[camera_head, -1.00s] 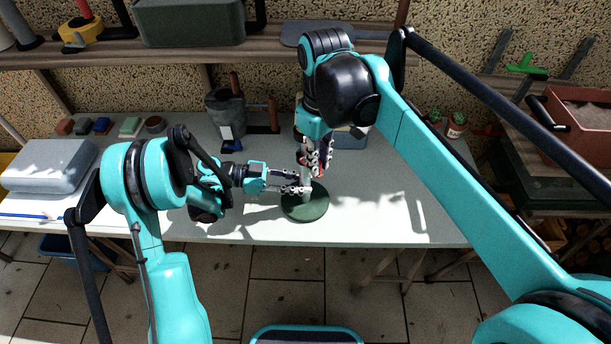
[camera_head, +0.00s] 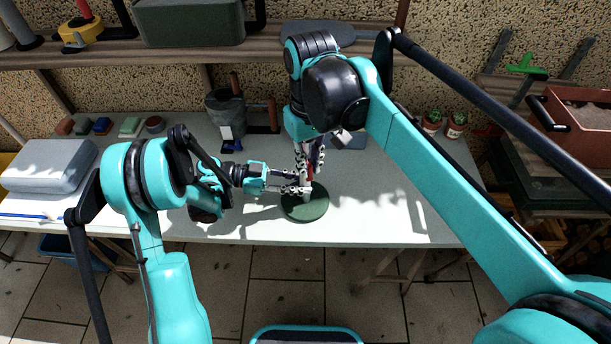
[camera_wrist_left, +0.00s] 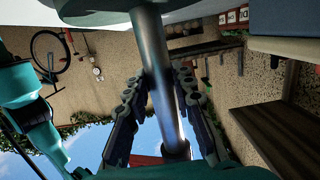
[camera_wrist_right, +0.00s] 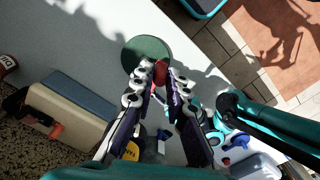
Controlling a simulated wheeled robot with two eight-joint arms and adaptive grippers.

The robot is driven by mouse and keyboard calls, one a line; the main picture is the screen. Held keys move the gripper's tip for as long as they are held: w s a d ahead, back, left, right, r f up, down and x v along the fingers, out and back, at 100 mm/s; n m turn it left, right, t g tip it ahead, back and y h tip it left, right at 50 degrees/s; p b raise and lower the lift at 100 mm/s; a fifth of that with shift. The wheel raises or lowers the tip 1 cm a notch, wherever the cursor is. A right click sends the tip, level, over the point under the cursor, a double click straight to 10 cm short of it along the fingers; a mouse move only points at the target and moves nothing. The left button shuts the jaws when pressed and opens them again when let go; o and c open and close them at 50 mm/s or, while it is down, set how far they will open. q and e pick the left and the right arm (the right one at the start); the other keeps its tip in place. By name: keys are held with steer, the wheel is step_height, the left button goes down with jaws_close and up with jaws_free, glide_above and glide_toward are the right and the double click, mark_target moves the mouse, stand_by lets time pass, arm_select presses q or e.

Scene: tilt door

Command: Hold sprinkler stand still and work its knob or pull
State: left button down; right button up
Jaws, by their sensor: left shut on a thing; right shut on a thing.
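The sprinkler stand has a round dark green base (camera_head: 305,205) on the table and a grey metal post (camera_wrist_left: 155,70), which fills the middle of the left wrist view. My left gripper (camera_head: 306,184) comes in from the left, shut on the post low above the base. Its fingers (camera_wrist_left: 163,100) lie on both sides of the post. My right gripper (camera_head: 311,170) points down from above, shut on the red knob (camera_wrist_right: 160,72) at the top of the stand. In the right wrist view the green base (camera_wrist_right: 146,52) shows beyond the fingertips. The fingers partly hide the knob.
A grey pot (camera_head: 226,108) with tools stands behind the left arm. A grey-blue case (camera_head: 50,165) lies at the left end of the table. Small cactus pots (camera_head: 455,124) stand at the back right. The table's front right is clear.

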steer(key=shift+a+m, duration=0.3)
steer(key=shift+a, duration=0.2)
steer(key=shift+s+a+m, duration=0.1)
steer(key=shift+a+m, duration=0.15)
steer(key=shift+m, duration=0.25)
steer(key=o, duration=1.3)
step_height(320, 180, up, 3)
